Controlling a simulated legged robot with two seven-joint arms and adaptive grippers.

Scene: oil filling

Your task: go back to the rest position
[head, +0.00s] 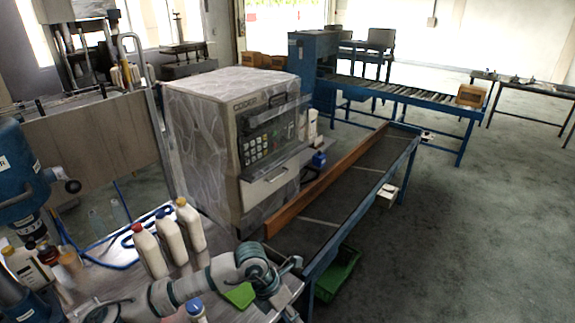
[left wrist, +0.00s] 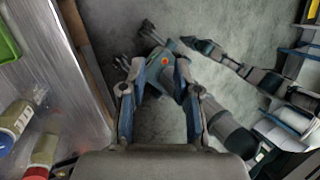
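My left arm reaches in from the bottom left of the head view, over the near end of the table. My left gripper (head: 291,289) is at the table's right edge, beside a green piece (head: 240,295). In the left wrist view the two fingers of my left gripper (left wrist: 160,82) stand apart with nothing held between them. Beyond them are the floor and what look like blue-grey robot parts with a red button. My right gripper cannot be made out in either view.
White bottles (head: 150,250) stand on the table left of my arm. A grey machine (head: 240,140) stands behind. A long blue-framed trough (head: 345,190) runs away to the right, with a green crate (head: 338,275) beneath it.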

